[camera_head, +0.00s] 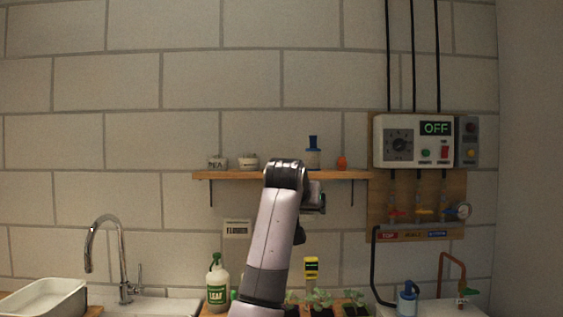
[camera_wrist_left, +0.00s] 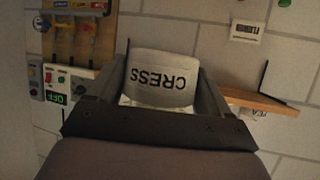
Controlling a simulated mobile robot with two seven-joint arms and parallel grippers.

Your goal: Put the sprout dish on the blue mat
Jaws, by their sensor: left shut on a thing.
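A white dish (camera_wrist_left: 160,80) with the dark label CRESS sits between the fingers of my left gripper (camera_wrist_left: 165,88) in the left wrist view, where the label reads upside down. The gripper is shut on it. In the head view my left gripper (camera_head: 315,197) is mostly hidden behind my arm, in front of the wall shelf, and the dish cannot be made out there. No blue mat shows in either view. My right gripper is not in view.
The wooden shelf (camera_head: 232,175) bears a PEA dish (camera_head: 217,162), another pale dish (camera_head: 248,163), a blue-topped jar (camera_head: 313,158) and an orange object (camera_head: 342,163). Below stand a LEAF spray bottle (camera_head: 217,288), seedlings (camera_head: 320,299) and a tap (camera_head: 104,222). A control box (camera_head: 412,141) hangs at right.

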